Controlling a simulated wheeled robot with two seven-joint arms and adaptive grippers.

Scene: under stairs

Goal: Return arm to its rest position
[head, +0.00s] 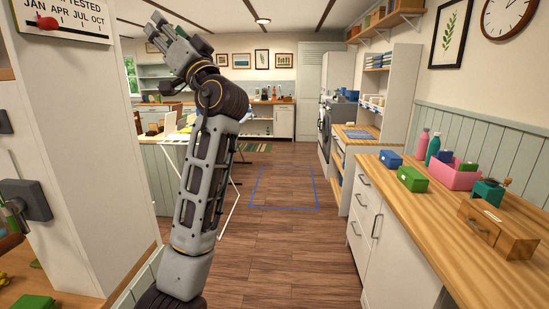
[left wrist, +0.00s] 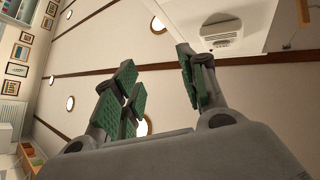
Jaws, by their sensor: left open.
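My left arm rises from the bottom of the head view, a little left of the middle. My left gripper (head: 162,36) is at its top, raised high in front of the white pillar and the far room. In the left wrist view the gripper (left wrist: 157,62) points up at the ceiling. Its green-padded fingers are spread apart, with nothing between them. My right gripper is in neither view.
A white pillar (head: 85,150) stands close on the left. A wooden counter (head: 450,225) on the right holds green and blue boxes, a pink bin (head: 452,176) and a wooden box (head: 497,232). The floor (head: 285,225) between is clear, with a blue outlined rectangle.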

